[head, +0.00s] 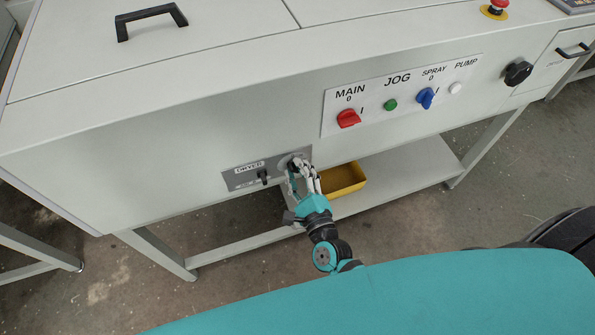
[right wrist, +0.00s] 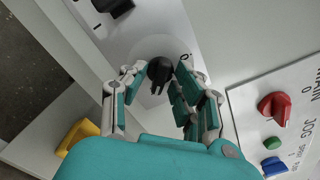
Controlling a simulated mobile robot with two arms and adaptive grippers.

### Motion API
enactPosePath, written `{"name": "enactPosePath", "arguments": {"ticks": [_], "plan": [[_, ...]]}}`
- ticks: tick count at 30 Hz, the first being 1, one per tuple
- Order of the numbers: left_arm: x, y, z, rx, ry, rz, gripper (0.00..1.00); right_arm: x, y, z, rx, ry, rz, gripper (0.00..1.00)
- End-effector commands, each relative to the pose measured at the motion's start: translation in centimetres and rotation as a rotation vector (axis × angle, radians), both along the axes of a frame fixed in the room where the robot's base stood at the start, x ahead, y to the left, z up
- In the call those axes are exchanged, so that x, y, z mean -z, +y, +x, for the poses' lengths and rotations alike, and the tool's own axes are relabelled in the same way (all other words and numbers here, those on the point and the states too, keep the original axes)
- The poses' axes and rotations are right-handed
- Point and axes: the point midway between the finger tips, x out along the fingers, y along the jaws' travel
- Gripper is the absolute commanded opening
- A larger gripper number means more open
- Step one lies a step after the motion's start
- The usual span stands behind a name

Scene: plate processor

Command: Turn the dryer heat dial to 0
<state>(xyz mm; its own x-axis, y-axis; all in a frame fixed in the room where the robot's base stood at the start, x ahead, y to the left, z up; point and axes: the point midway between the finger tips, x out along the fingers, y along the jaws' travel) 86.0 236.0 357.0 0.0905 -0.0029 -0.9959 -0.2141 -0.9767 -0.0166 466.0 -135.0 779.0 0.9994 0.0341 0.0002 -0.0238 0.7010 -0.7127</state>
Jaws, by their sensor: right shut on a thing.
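The dryer panel (head: 236,178) is a grey plate on the machine's front, with a "DRYER" label and a small black switch (head: 263,177). The black heat dial (head: 293,163) sits at the panel's right end, partly covered by my right gripper (head: 302,171). In the right wrist view the dial (right wrist: 160,72) stands between the fingers of my right gripper (right wrist: 163,80), which is shut on it. A "0" mark shows just right of the dial there; the rest of its scale is hidden or too small to read. My left gripper is not in view.
The control plate (head: 375,113) carries a red MAIN switch (head: 348,118), green JOG button (head: 390,104), blue SPRAY switch (head: 425,98) and white PUMP button (head: 455,88). A black knob (head: 517,73) is farther right. A yellow tray (head: 345,180) lies on the lower shelf (head: 400,178).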

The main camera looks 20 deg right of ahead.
Motion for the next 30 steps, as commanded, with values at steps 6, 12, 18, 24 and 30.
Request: {"name": "enactPosePath", "arguments": {"ticks": [6,12,18,24,30], "plan": [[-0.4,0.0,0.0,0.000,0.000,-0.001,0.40,-0.1,0.0,0.0,-0.001,0.000,-0.069,0.00],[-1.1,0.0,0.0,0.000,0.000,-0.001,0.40,-0.1,0.0,0.0,-0.001,-0.005,-0.210,0.00],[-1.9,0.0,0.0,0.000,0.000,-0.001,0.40,-0.2,0.0,0.0,-0.001,-0.011,-0.395,0.00],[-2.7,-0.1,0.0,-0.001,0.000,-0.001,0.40,-0.2,0.0,0.0,-0.001,-0.017,-0.586,0.00],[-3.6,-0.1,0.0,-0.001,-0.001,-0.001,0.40,-0.2,0.0,0.0,-0.001,-0.024,-0.777,0.00]]}}
